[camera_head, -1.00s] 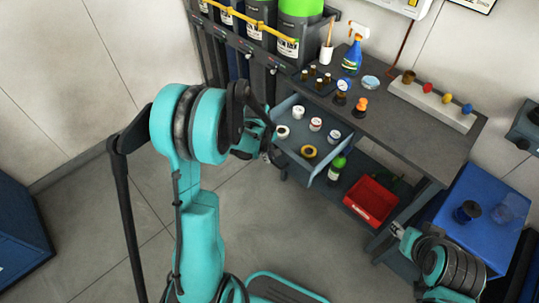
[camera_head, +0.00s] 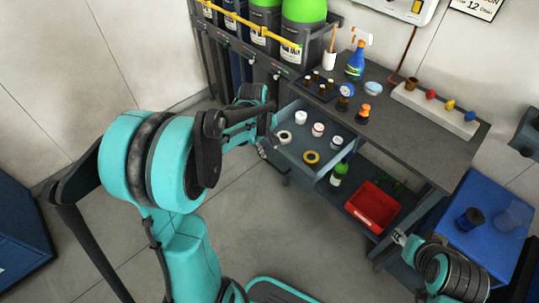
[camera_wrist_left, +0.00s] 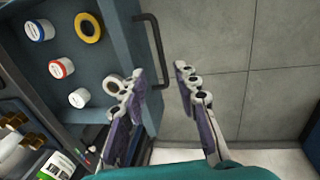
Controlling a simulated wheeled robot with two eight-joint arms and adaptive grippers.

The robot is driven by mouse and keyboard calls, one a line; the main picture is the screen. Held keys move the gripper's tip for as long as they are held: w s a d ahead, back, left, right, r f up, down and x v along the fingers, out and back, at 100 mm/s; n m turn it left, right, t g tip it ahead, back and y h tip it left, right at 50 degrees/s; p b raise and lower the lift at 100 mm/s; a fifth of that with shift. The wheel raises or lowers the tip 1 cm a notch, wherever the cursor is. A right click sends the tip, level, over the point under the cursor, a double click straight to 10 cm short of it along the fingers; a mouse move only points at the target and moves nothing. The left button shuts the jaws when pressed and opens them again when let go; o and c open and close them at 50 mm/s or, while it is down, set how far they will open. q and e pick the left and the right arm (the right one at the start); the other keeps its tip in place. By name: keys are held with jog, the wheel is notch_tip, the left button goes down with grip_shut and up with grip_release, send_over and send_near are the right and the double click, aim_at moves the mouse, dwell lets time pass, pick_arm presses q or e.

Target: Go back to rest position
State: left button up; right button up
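My left gripper (camera_head: 266,146) is at the left front edge of the open drawer (camera_head: 318,176), in the head view. In the left wrist view the gripper (camera_wrist_left: 155,78) has its two fingers spread, with nothing between them. Its left finger overlaps the drawer's front edge in the picture; I cannot tell whether they touch. The dark drawer handle (camera_wrist_left: 157,50) shows just beyond the fingers. My right gripper (camera_head: 399,238) is at the lower right in the head view, beside the bench leg; its fingers are too small to read.
The drawer holds a yellow tape roll (camera_head: 311,157), a white ring (camera_head: 285,137) and several small jars. The bench top (camera_head: 420,147) carries a blue spray bottle (camera_head: 356,62) and others. A red bin (camera_head: 373,206) is below. A blue table (camera_head: 480,232) stands right. Floor left of the drawer is clear.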

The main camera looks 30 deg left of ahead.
pick_arm(q)
jog(key=shift+s+a+r, duration=0.1)
jog(key=shift+s+r, duration=0.1)
jog(key=shift+r, duration=0.95)
jog(key=s+d+r+m+t, duration=0.2)
jog(key=s+d+r+m, duration=0.1)
jog(key=s+d+m, duration=0.2)
jog(key=s+d+r+m+t, duration=0.3)
jog(key=s+d+m, duration=0.2)
jog(key=s+m, duration=0.4)
jog(key=shift+s+d+y, duration=0.2)
jog(key=shift+s+y, duration=0.2)
jog(key=shift+s, duration=0.3)
